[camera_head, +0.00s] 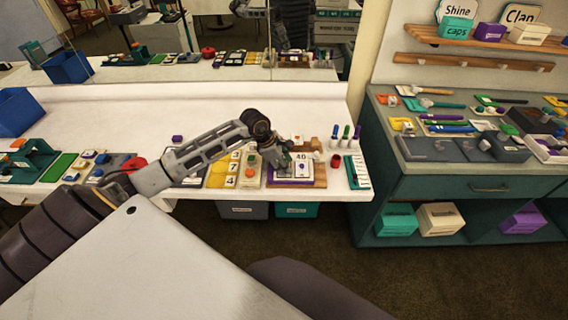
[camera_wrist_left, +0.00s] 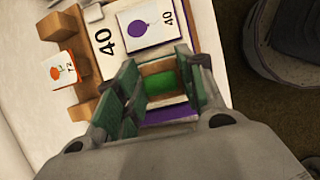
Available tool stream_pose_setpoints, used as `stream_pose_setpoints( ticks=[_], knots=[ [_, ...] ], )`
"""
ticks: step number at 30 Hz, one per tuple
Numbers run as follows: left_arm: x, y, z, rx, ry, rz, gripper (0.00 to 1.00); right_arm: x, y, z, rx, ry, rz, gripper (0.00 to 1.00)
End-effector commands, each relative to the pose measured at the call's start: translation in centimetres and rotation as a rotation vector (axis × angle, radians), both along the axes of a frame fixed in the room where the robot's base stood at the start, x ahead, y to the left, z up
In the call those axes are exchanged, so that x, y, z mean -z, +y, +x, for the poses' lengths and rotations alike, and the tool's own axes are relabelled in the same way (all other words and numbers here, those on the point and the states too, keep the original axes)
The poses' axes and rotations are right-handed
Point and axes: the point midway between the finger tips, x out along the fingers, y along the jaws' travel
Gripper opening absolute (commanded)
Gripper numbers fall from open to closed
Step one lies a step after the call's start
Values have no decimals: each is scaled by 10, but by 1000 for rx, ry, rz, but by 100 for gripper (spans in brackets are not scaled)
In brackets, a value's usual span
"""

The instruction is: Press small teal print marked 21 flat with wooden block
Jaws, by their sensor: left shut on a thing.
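My left gripper (camera_head: 282,164) is over the front of the white table, at a wooden stand (camera_head: 320,174). In the left wrist view, its green-padded fingers (camera_wrist_left: 160,86) are shut on a tan wooden block (camera_wrist_left: 155,68) with a green patch between the pads. I cannot tell whether the block touches what lies below. A white print with a purple figure, marked 40 (camera_wrist_left: 145,24), lies just beyond the fingers. I cannot make out a teal print marked 21; the gripper may hide it. My right gripper is not in view.
An orange print card (camera_wrist_left: 63,68) stands on the wooden holder's left side. Yellow number cards (camera_head: 222,170) lie left of the gripper, and colored upright pens (camera_head: 345,134) stand right.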

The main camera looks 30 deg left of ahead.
Motion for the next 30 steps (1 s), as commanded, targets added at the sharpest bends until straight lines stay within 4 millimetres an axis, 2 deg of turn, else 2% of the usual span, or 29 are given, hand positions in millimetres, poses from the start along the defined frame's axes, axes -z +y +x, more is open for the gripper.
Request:
stream_pose_setpoints(
  ticks=[30],
  knots=[
    [-52, -4, -5, 0, -4, -1, 20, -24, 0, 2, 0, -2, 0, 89]
  ],
)
